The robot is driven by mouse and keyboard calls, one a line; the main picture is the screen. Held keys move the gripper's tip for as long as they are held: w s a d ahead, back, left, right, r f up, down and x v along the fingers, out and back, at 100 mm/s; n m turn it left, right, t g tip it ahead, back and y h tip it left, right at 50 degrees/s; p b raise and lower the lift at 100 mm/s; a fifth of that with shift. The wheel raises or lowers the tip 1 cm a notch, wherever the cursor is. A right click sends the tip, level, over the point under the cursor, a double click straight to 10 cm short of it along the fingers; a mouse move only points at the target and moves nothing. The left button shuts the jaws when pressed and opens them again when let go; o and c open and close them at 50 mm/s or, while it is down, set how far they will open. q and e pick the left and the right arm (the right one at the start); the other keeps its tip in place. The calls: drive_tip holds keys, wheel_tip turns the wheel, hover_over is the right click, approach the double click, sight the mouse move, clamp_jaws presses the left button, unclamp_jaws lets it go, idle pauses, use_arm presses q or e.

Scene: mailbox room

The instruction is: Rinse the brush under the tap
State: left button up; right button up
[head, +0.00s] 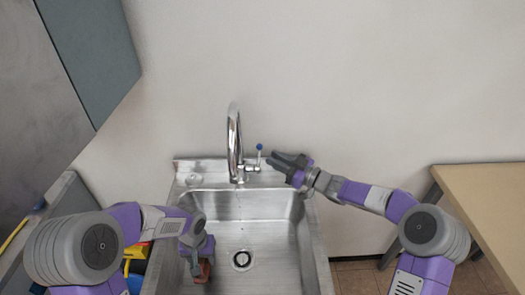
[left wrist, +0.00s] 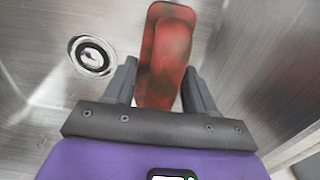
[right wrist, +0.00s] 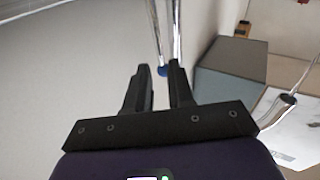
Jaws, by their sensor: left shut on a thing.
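My left gripper (head: 205,262) is low inside the left part of the steel sink. It is shut on a red brush (left wrist: 168,55), whose worn red body shows between the fingers in the left wrist view; its bristles are not clear. The chrome tap (head: 234,140) stands at the back of the sink, to the right of and behind the brush. No water stream shows. A small lever with a blue tip (head: 260,146) is on the tap's right. My right gripper (head: 277,160) is beside it, empty, fingers slightly apart; the blue tip (right wrist: 162,70) shows at the fingertips.
The sink (head: 262,205) has a round drain (head: 242,260) right of the brush. A wooden table (head: 490,195) stands at the right. A grey cabinet (head: 95,50) hangs at upper left. Yellow and blue items (head: 136,268) lie left of the sink, partly hidden by my arm.

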drive_tip(key=shift+v, duration=1.95)
drive_tip(key=shift+p, duration=0.3)
